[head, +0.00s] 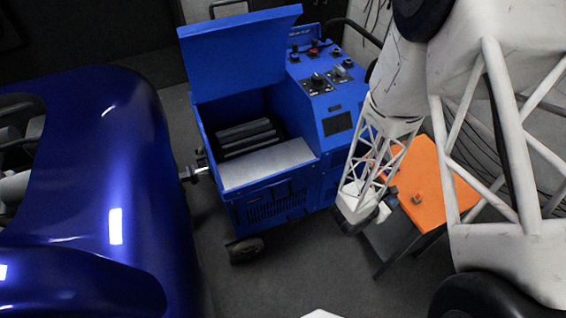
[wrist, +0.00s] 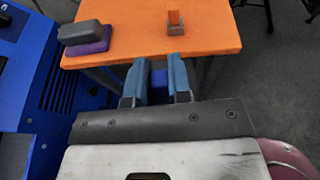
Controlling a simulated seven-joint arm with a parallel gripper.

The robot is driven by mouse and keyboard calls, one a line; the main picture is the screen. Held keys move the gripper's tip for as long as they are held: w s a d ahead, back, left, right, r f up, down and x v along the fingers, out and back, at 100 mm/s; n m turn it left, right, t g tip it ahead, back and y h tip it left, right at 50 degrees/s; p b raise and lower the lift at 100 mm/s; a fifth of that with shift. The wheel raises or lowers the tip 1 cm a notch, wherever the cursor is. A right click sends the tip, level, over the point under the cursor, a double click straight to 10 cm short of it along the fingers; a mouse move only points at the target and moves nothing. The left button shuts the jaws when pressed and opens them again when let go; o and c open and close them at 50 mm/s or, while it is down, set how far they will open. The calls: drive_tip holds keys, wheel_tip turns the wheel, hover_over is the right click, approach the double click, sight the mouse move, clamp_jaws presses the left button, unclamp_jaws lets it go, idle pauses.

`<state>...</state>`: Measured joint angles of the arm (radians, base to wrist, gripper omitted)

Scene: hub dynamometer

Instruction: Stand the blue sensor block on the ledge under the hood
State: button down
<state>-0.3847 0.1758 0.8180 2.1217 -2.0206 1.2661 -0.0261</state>
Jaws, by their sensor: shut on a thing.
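The blue sensor block (wrist: 158,79) shows in the wrist view as a small blue face between the two blue-grey fingers of my gripper (wrist: 157,76). The gripper is shut on it, beside the near edge of the orange table. Most of the block is hidden by the fingers and the wrist plate. In the head view I cannot make out the block. The raised blue hood (head: 240,50) stands open over the blue machine (head: 270,210). A flat light-grey ledge (head: 268,164) lies below it, at the front of the opening, with nothing on it.
The orange table (head: 441,170) stands right of the machine. A grey-and-purple block (wrist: 87,39) and a small orange-and-grey piece (wrist: 175,23) are on it. Dark ribbed parts (head: 245,135) fill the opening behind the ledge. A glossy blue car body (head: 90,190) stands at left.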

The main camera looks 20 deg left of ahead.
drive_tip(key=a+f+n+t+y, duration=0.1)
drive_tip(key=a+f, duration=0.1)
drive_tip(key=a, duration=1)
drive_tip(key=s+a+f+n+y, duration=0.1)
drive_tip(key=a+f, duration=0.1)
drive_tip(key=a, duration=1.1)
drive_tip(key=s+a+f+n+t+y, duration=0.1)
drive_tip(key=a+f+y, duration=0.1)
drive_tip(key=a, duration=1)
drive_tip(key=shift+a+f+n+t, duration=0.3)
drive_tip(key=shift+a+f+n, duration=0.1)
drive_tip(key=shift+f, duration=0.15)
drive_tip(key=shift+w, duration=0.1)
drive_tip(key=w+a, duration=0.3)
drive_tip(key=w, duration=0.1)
drive_tip(key=w+a+f, duration=0.1)
drive_tip(key=w+a, duration=0.5)
drive_tip(key=w, duration=0.1)
drive_tip(key=shift+w+a+f, duration=0.2)
drive_tip(key=shift+w, duration=0.1)
drive_tip(key=shift+w+a+f, duration=0.1)
drive_tip(key=shift+w+a, duration=0.15)
drive_tip(key=shift+w, duration=0.1)
drive_tip(key=shift+f, duration=1.7)
drive_tip(key=shift+f, duration=0.15)
